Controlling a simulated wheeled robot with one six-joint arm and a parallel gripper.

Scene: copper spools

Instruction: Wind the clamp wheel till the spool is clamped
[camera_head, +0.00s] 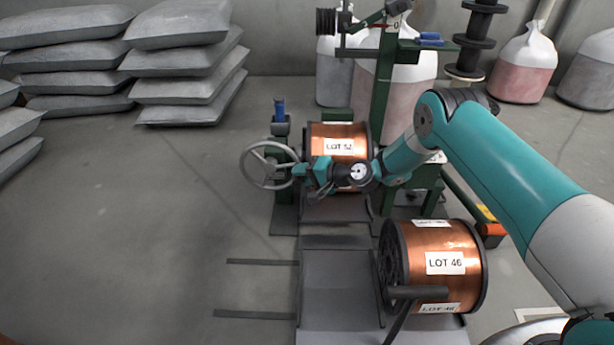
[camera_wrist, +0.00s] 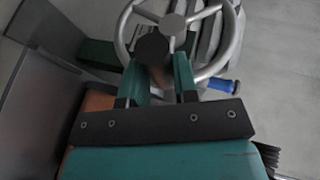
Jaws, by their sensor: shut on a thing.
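The clamp wheel (camera_head: 243,171) is a grey spoked handwheel on the left side of a green stand. It also shows at the top of the wrist view (camera_wrist: 235,38). My gripper (camera_head: 299,172) is at the wheel's right side. In the wrist view its fingers (camera_wrist: 154,68) are shut on the wheel's dark round handle (camera_wrist: 152,47). The copper spool labelled LOT 52 (camera_head: 325,131) sits in the stand, to the right of the wheel. My gripper and arm cover its lower part. I cannot tell whether the clamp touches the spool.
A second copper spool, LOT 46 (camera_head: 450,285), lies at front right, by a grey ramp (camera_head: 335,280). A green post (camera_head: 381,85) rises behind LOT 52. Grey sacks (camera_head: 185,60) are stacked at back left. The floor at left is clear.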

